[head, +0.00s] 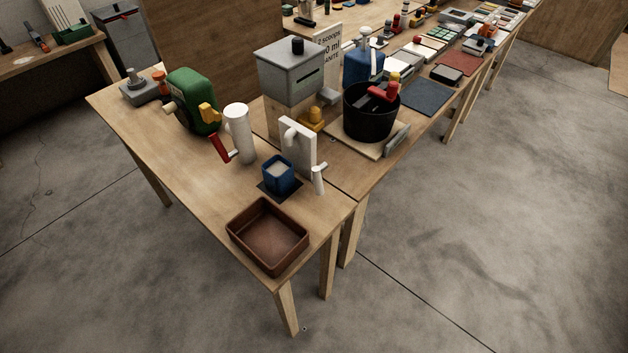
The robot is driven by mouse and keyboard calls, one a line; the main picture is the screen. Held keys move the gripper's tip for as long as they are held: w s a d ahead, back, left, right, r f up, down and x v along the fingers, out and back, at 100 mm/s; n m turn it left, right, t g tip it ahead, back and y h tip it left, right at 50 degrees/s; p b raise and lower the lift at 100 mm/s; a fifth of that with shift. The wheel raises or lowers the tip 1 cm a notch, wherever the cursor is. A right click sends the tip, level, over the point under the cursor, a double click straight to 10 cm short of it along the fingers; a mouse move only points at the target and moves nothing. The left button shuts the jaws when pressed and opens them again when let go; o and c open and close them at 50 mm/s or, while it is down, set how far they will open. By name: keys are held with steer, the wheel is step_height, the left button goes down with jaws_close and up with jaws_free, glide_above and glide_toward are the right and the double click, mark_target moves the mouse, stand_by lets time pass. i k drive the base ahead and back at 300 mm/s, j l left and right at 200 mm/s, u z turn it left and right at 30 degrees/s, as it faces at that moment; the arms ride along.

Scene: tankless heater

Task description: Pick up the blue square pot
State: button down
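The blue square pot (278,174) stands upright on a dark square mat (266,187) near the front of the wooden table. Its open top shows a pale grey inside or filling; I cannot tell which. A white upright panel with a spout-like part (298,145) stands just behind and to the right of the pot. My gripper is not in view, so its place relative to the pot does not show.
A brown square tray (240,234) lies in front of the pot. A white cylinder (238,125) with a red handle stands behind left. A black bucket (362,122) and grey box (285,82) stand farther back. Bare tabletop lies left of the pot; concrete floor surrounds the table.

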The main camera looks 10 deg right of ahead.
mark_target(277, 171)
steer(key=u, duration=0.4)
steer(key=i+j+u, duration=0.1)
steer(key=u, duration=0.3)
steer(key=i+u, duration=0.1)
steer(key=u, duration=0.7)
steer(key=i+l, duration=0.1)
steer(key=i, duration=0.2)
steer(key=u, duration=0.05)
